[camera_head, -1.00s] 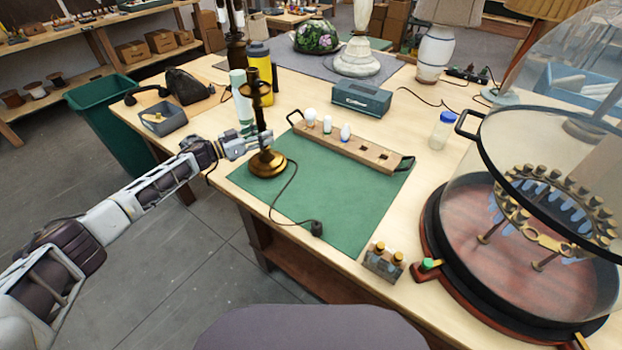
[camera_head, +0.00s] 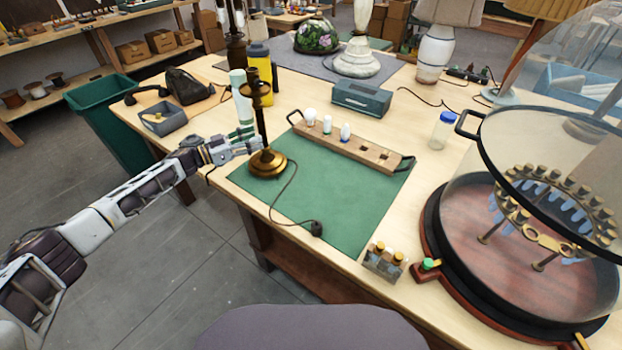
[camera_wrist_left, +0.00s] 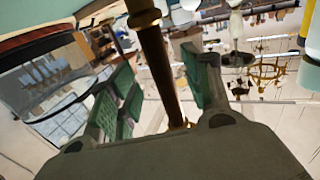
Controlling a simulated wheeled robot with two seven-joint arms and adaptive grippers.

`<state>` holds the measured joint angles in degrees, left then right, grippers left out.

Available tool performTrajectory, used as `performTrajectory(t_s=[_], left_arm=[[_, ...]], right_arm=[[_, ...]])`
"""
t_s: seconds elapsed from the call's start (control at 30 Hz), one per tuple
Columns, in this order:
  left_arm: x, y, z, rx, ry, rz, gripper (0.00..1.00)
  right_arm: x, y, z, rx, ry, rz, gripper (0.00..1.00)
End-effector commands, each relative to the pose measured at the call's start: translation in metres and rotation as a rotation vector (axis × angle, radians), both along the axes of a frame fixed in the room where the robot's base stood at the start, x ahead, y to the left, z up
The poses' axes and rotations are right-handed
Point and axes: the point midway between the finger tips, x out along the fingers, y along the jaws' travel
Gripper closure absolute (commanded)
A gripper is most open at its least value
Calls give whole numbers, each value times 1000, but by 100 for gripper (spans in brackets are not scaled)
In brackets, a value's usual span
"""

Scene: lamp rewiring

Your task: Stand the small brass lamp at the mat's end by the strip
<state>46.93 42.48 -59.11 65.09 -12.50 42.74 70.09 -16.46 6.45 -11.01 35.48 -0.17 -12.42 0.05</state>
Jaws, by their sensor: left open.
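The small brass lamp (camera_head: 266,163) stands upright on its round base at the back left of the green mat (camera_head: 345,210). It has no shade, and its dark cord runs over the mat to a black plug (camera_head: 316,229). My left gripper (camera_head: 252,145) is open beside the lamp's lower stem, on its left. In the left wrist view, the stem (camera_wrist_left: 160,65) shows between the spread green-padded fingers (camera_wrist_left: 165,85); I cannot tell whether they touch it. A wooden strip (camera_head: 352,147) with several bulbs lies along the mat's back edge. My right gripper is not in view.
A glass dome (camera_head: 540,180) on a round base fills the right side. A small block with brass knobs (camera_head: 384,262) sits near the front edge. A teal box (camera_head: 361,98), a blue-lidded jar (camera_head: 442,130) and a grey tray (camera_head: 163,118) stand around. The mat's middle is mostly clear.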

Motion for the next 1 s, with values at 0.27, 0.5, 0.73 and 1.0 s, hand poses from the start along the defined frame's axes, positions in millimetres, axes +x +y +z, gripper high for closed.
performTrajectory(t_s=[0.27, 0.5, 0.73, 1.0], left_arm=[[-18, 29, -1, -1, 1, 0, 51], [-33, 52, -1, -1, 1, -1, 51], [-40, 64, 0, -1, 0, -1, 51], [-41, 65, 0, -2, 0, -1, 51]], right_arm=[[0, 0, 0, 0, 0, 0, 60], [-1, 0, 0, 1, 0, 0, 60], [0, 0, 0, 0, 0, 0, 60], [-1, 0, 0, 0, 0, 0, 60]])
